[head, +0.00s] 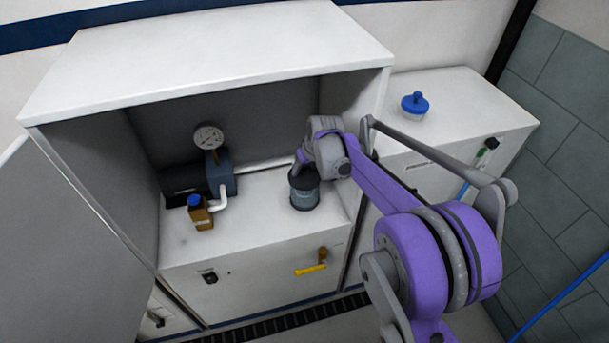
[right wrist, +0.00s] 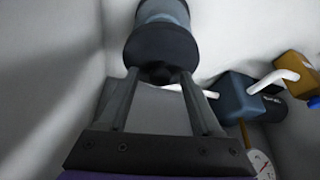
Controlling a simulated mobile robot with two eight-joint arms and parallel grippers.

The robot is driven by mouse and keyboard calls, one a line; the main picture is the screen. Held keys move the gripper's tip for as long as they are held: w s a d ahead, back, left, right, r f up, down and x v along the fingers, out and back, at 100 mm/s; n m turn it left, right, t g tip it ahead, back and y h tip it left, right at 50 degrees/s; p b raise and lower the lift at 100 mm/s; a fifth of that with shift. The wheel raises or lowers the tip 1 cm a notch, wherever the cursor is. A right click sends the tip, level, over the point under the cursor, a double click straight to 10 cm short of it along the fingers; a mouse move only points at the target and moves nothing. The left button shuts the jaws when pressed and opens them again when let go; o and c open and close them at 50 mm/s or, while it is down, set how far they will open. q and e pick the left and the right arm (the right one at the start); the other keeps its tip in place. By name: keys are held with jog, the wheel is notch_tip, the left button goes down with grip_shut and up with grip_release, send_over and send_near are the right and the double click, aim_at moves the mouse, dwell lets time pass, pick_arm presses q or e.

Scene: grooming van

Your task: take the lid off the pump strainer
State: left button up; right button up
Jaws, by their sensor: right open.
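The pump strainer (head: 305,196) is a dark blue-grey cylinder standing upright on the cabinet's inner floor, right of the pump. My right gripper (head: 302,163) is at its top from above and hides part of it. In the right wrist view the strainer body (right wrist: 164,12) is at the top, with its dark lid (right wrist: 160,44) nearer the camera. The open fingers of my right gripper (right wrist: 158,78) reach to the lid, one on each side of a dark part at its middle. Whether they touch it is unclear. My left gripper is not in view.
The dark pump (head: 221,177), a pressure gauge (head: 209,137) and a brown bottle with a blue cap (head: 200,212) stand to the left. A yellow-handled valve (head: 311,268) is on the front below. A blue-topped container (head: 414,105) sits on the right cabinet. The cabinet roof overhangs the strainer.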

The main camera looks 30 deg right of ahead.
grip_shut()
jog(key=shift+r, duration=0.1)
dwell(0.3)
